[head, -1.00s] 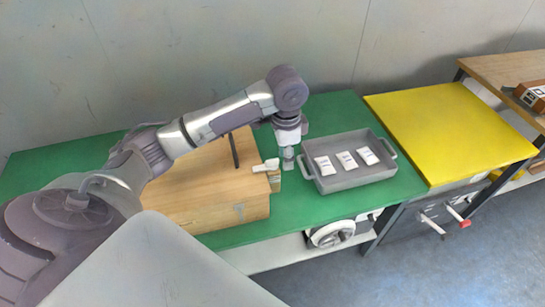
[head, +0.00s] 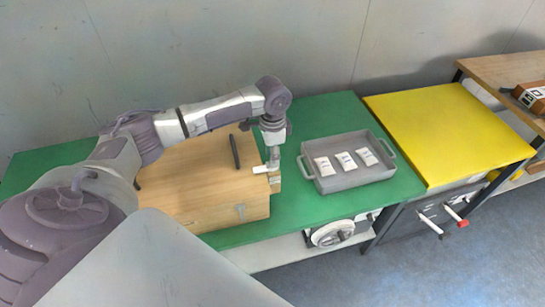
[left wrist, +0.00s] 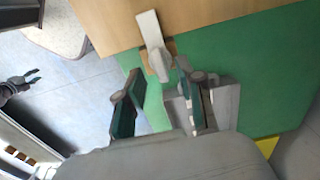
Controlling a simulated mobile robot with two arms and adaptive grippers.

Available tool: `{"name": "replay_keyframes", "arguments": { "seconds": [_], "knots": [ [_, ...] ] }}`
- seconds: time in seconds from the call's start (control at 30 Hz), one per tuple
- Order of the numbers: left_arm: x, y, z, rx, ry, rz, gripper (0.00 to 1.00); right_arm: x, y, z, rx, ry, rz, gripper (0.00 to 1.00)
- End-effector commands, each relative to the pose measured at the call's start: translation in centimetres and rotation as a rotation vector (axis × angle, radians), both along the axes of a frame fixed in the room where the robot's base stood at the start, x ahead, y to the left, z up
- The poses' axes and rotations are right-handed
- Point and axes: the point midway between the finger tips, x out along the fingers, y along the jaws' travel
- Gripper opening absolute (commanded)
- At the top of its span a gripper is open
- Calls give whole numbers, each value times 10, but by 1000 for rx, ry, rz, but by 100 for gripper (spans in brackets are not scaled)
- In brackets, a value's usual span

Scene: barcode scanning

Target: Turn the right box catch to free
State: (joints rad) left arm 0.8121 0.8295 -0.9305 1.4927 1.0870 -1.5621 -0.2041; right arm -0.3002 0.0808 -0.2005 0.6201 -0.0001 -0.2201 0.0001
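The wooden box (head: 190,190) stands on the green table top. The right box catch (head: 261,170) is a white lever at the box's right edge; it also shows in the left wrist view (left wrist: 149,30), lying across the edge with its rounded end beyond the wood. My left gripper (head: 273,158) is right at the catch, pointing down. In the left wrist view its two fingers (left wrist: 160,74) are apart, with the catch's rounded end between or just beyond their tips. I cannot tell whether they touch it. A small dark claw (left wrist: 18,85), likely my right gripper, shows at the far left.
A grey tray (head: 357,180) with white packets stands just right of my left gripper. A dark bar handle (head: 235,152) rises from the box lid. A yellow table top (head: 450,130) lies further right.

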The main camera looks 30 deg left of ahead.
Motion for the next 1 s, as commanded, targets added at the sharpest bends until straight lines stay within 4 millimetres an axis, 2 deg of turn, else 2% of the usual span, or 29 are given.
{"name": "replay_keyframes", "arguments": {
  "seconds": [0.2, 0.5, 0.53, 0.73, 0.77, 1.0],
  "knots": [
    [0, 0, -20, 1, 0, 1, 38, 0, 0, 3, 0, 0, 0, 40],
    [0, 0, -23, 0, -1, 0, 38, 0, 1, 3, 2, -1, -1, 40],
    [0, 0, -23, 0, -1, 0, 36, 0, 2, 3, 2, -1, -1, 40],
    [0, 0, -23, 0, -1, 0, 2, 0, 2, 3, 2, -1, -1, 40],
    [0, 0, -23, 0, -1, 0, 0, 0, 2, 3, 2, -1, -1, 40],
    [0, 0, -22, 0, -1, -3, 0, 1, 1, 3, 1, -1, -1, 40]
  ]
}}
